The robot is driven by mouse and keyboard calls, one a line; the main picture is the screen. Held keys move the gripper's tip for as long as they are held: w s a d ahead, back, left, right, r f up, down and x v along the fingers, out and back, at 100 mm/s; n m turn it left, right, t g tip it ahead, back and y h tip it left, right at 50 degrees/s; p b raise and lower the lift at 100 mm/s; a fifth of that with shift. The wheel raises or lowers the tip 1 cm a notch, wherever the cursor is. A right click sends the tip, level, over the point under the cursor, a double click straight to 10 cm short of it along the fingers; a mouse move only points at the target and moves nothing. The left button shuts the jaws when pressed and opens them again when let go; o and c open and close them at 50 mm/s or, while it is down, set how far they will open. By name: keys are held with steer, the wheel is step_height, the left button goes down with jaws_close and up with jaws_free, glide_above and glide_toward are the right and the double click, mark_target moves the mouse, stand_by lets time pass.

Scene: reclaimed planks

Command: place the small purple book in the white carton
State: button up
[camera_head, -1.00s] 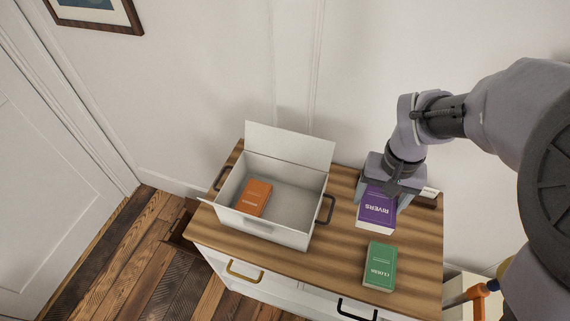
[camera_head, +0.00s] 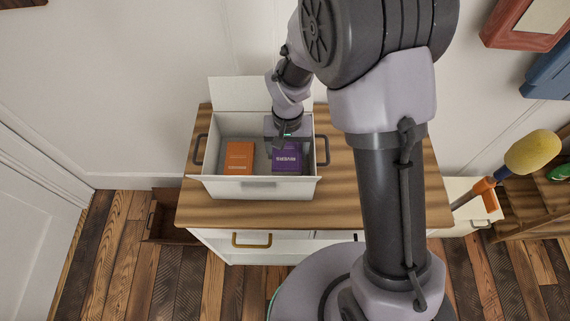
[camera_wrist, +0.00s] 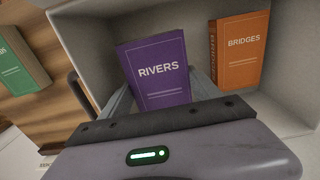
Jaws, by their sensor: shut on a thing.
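The small purple book, marked RIVERS (camera_head: 287,158), is in my gripper (camera_head: 288,141) and also shows in the wrist view (camera_wrist: 158,82). My gripper is shut on it, over the right half of the open white carton (camera_head: 258,190). The book is within the carton's walls, to the right of an orange book (camera_head: 239,157). In the wrist view the purple book is slightly tilted beside the orange book (camera_wrist: 243,50). I cannot tell whether the purple book touches the carton floor.
The carton stands on a wooden cabinet top (camera_head: 340,205), its back flap (camera_head: 236,92) raised. A green book (camera_wrist: 18,62) lies outside the carton in the wrist view; my arm hides it in the head view. A yellow-headed tool (camera_head: 530,152) is at the right.

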mark_target(287, 160)
steer(key=shift+f+b, duration=0.8)
steer(key=shift+f, duration=1.6)
steer(key=shift+f, duration=0.1)
steer(key=shift+f, duration=0.15)
steer(key=o, duration=1.3)
